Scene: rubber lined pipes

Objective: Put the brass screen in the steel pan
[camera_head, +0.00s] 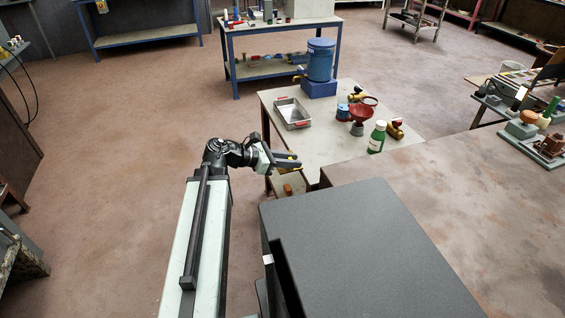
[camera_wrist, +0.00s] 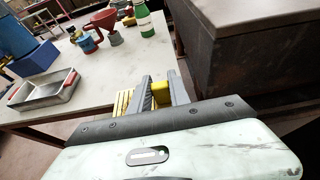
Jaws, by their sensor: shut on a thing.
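My gripper (camera_head: 298,160) is beside the near left part of the pale table, low in the head view. In the wrist view its two dark fingers (camera_wrist: 159,90) are shut on a yellow, ribbed thing, which I take to be the brass screen (camera_wrist: 124,101). Yellow parts show on both sides of the fingers; the fingers hide the middle. The steel pan (camera_head: 292,113) is a shallow rectangular tray with red handles on the table's left side. It also shows at the left of the wrist view (camera_wrist: 45,92), apart from the gripper, and looks empty.
On the table (camera_head: 325,145), a blue cup (camera_head: 343,111), a red funnel (camera_head: 360,115), a green bottle (camera_head: 377,138) and brass fittings (camera_head: 395,129) stand right of the pan. A blue drum (camera_head: 320,60) is behind. A brown bench (camera_head: 460,190) lies right. Clear tabletop lies nearer than the pan.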

